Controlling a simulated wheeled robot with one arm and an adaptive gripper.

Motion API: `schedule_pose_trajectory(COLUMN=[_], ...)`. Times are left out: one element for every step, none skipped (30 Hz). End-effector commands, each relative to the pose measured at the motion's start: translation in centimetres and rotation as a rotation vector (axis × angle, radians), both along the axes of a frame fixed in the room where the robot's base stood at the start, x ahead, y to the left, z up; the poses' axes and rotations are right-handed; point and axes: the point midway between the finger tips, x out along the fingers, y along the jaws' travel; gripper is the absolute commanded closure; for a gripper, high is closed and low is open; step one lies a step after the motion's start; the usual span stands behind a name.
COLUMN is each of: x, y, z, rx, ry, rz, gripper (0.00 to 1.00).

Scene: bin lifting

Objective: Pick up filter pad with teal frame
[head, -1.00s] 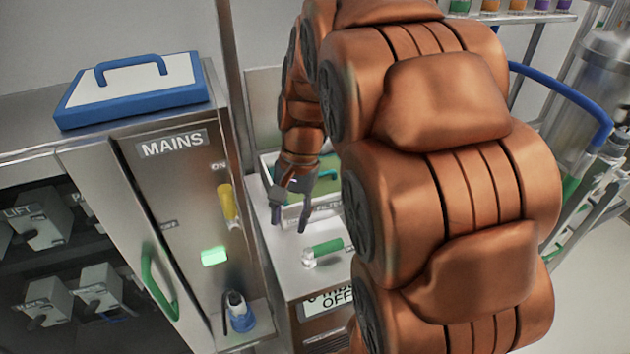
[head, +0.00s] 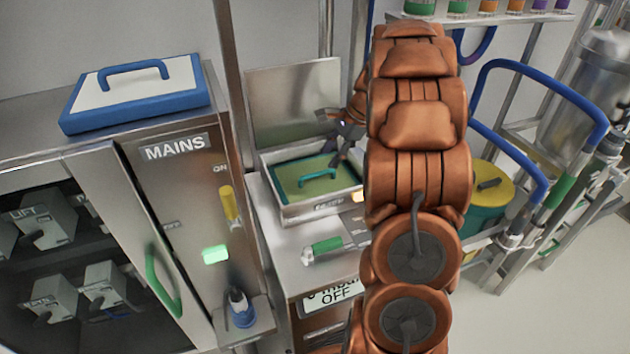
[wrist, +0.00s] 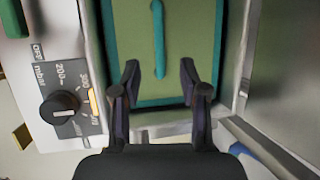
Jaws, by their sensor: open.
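The filter pad with teal frame (head: 303,181) lies flat inside an open metal bin (head: 290,214). It has a green face and a raised teal handle (head: 318,174). In the wrist view the pad (wrist: 188,60) and its handle (wrist: 158,38) show beyond the fingertips. My gripper (head: 340,145) is above the right back part of the bin in the head view. In the wrist view my gripper (wrist: 159,80) is open and empty, its fingers on either side of the handle's near end. Whether they are at handle height I cannot tell. My arm hides the bin's right side.
The bin's raised metal lid (head: 293,100) stands behind it. A dial (wrist: 62,105) sits beside the bin. A green-handled valve (head: 325,246) lies in front. A blue-framed pad (head: 135,88) rests on the MAINS cabinet (head: 180,190). A blue-railed rack stands right.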

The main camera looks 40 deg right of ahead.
Motion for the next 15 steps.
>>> schedule_pose_trajectory(x=[0.1,0.2,0.3,0.4,0.4,0.4,0.5,0.5,0.6,0.7,0.7,0.8,0.9,1.1,1.2], y=[0.2,0.3,0.4,0.5,0.6,0.7,0.7,0.8,0.9,1.0,1.1,1.2,1.4,1.5,1.7], z=[-0.4,-0.6,-1.0,-1.2,-1.4,-1.6,-1.8,-1.9,-2.1,-2.4,-2.7,-3.1,-3.4,-3.8,-4.3], rx=[0.001,0.0,-0.001,-0.001,-0.001,0.0,0.0,0.0,0.001,0.001,0.001,0.001,0.002,0.003,0.003], ry=[0.002,0.001,0.002,0.002,0.003,0.003,0.003,0.003,0.004,0.004,0.005,0.005,0.005,0.006,0.006], rz=[0.001,0.002,0.001,0.003,0.003,0.003,0.003,0.003,0.003,0.003,0.003,0.003,0.002,0.003,0.004], gripper=[0.56,0.56,0.56,0.56,0.56,0.56,0.56,0.56,0.56,0.56,0.56,0.56,0.56,0.56,0.56])
